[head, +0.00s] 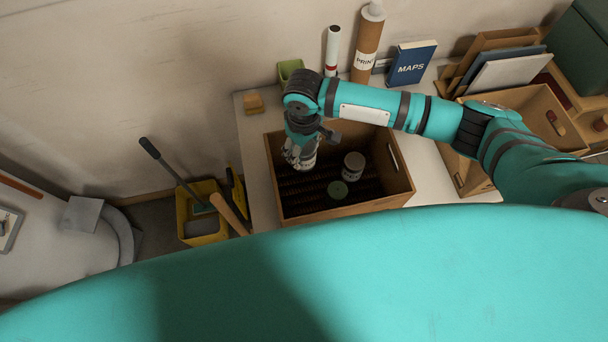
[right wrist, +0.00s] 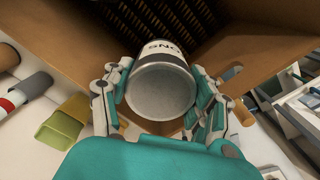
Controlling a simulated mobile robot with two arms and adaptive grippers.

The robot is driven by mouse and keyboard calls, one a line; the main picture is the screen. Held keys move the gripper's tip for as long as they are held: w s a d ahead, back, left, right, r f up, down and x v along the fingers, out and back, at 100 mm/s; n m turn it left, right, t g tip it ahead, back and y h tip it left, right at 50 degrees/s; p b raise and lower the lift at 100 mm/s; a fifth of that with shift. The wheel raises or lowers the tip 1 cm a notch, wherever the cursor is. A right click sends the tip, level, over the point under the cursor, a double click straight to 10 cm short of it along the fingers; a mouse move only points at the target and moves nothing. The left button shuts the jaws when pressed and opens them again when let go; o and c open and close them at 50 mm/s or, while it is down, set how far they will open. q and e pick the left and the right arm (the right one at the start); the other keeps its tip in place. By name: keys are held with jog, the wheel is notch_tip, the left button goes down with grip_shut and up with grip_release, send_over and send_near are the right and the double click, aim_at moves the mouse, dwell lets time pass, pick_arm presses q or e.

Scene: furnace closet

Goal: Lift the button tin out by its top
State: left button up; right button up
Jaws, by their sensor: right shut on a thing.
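The button tin (right wrist: 163,92) is a pale round tin with dark letters ending in "ONS" on its side, partly hidden. My right gripper (right wrist: 160,97) is shut on it, with a finger on either side of its top. In the head view my right gripper (head: 301,154) points down at the left back part of a wooden crate (head: 349,211), and the tin is mostly hidden by the fingers. I cannot tell how far the tin's bottom is from the crate's ribbed dark floor. My left gripper is out of view.
A green cup (head: 289,69), tubes (head: 368,45) and a MAPS book (head: 411,63) stand behind. Another wooden crate (head: 466,176) is at the right.

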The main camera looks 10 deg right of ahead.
jog(key=shift+r, duration=3.7)
